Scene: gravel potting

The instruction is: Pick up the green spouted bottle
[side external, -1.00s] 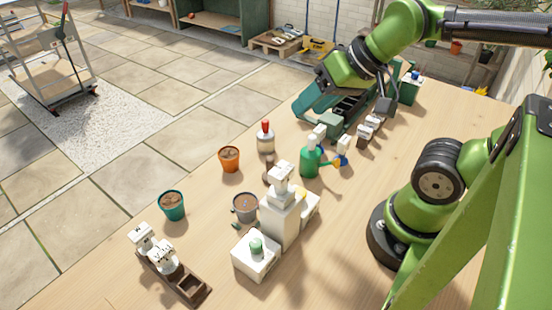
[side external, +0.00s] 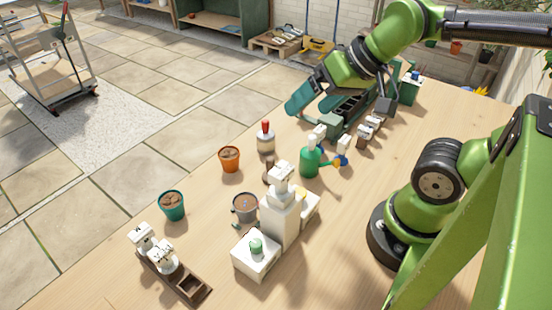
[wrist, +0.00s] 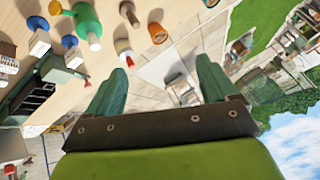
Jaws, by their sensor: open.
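The green spouted bottle (side external: 309,163) stands upright on the wooden table in the side external view. It has a pale top, and its spout points right. In the wrist view the green bottle (wrist: 87,20) is at the upper left, outside the space between my fingers. My gripper (wrist: 165,68) is open with its two teal fingers spread and nothing between them. In the side external view my gripper (side external: 308,103) is beyond the bottle, above the far part of the table, apart from it. The far finger is partly hidden there.
A red-capped bottle (side external: 265,140) and an orange pot (side external: 229,159) stand left of the green bottle. White stacked blocks (side external: 281,218) stand nearer. The right tabletop has free room.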

